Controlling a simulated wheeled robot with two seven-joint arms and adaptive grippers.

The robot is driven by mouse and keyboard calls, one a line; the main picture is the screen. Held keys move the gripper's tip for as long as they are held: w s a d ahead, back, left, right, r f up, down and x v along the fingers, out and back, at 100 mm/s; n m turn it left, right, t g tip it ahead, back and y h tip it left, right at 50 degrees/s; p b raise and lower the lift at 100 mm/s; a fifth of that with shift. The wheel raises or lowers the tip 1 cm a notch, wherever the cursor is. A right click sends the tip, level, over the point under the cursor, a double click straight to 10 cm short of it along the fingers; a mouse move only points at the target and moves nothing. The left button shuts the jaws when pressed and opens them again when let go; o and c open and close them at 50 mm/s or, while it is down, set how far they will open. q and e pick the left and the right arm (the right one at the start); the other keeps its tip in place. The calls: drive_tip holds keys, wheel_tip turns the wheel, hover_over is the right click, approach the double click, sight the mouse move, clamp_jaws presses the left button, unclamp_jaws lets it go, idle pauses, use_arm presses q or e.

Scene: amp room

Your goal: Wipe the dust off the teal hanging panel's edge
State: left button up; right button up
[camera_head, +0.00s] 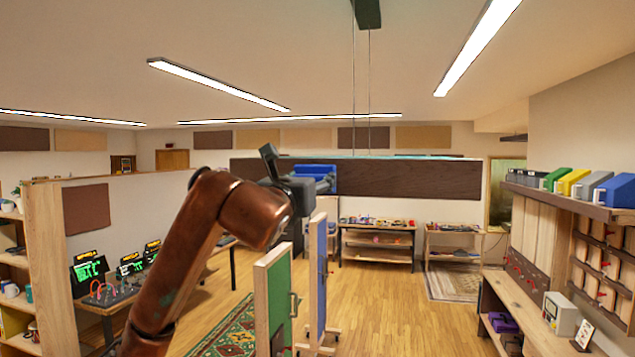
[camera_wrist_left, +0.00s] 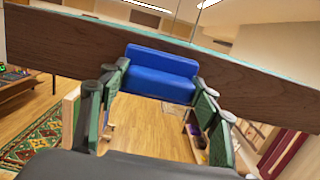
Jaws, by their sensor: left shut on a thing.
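The hanging panel (camera_head: 415,179) is a long board with a dark brown wood-grain face and a thin teal top edge. It hangs level on two thin wires and crosses the left wrist view (camera_wrist_left: 60,42) at a slant. My left gripper (camera_head: 322,184) is shut on a blue block (camera_head: 314,169), which also shows between the fingers in the left wrist view (camera_wrist_left: 160,72). The block is at the panel's left part, overlapping its face and near the top edge. I cannot tell whether it touches the panel. Dust is too small to make out. My right gripper is not in view.
Green (camera_head: 272,299) and blue (camera_head: 317,270) upright boards stand below my left arm. A shelf unit (camera_head: 560,207) with coloured boxes is on the right. A desk with screens (camera_head: 90,268) is on the left. The wooden floor (camera_head: 385,310) is open in the middle.

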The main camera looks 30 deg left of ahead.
use_arm(q)
drive_tip(key=shift+s+a, duration=0.2)
drive_tip(key=shift+a, duration=0.75)
drive_tip(key=shift+d, duration=0.15)
drive_tip(key=v, duration=0.2)
drive_tip(key=b+v, duration=0.1)
drive_tip(key=v, duration=0.1)
drive_tip(key=b+v, duration=0.1)
drive_tip(key=v, duration=0.1)
drive_tip(key=shift+r, duration=0.4)
